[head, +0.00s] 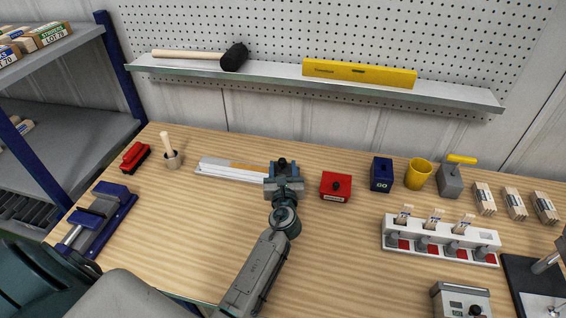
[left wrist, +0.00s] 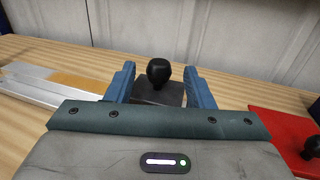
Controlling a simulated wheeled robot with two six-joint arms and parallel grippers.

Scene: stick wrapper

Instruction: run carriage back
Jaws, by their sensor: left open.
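The carriage is a dark block with a round black knob (left wrist: 158,72). It stands at the right end of a pale metal rail (head: 225,171) that has an orange-tan strip along it. The rail also shows at the left of the left wrist view (left wrist: 35,88). My left gripper (head: 283,170) is over the carriage. Its two blue fingers (left wrist: 160,88) stand apart on either side of the knob and block, with gaps visible, so it is open. The gripper hides much of the carriage in the head view. My right gripper is not in view.
Right of the carriage are a red box (head: 336,187), a blue GO box (head: 381,174) and a yellow cup (head: 419,172). The front-left tabletop is clear.

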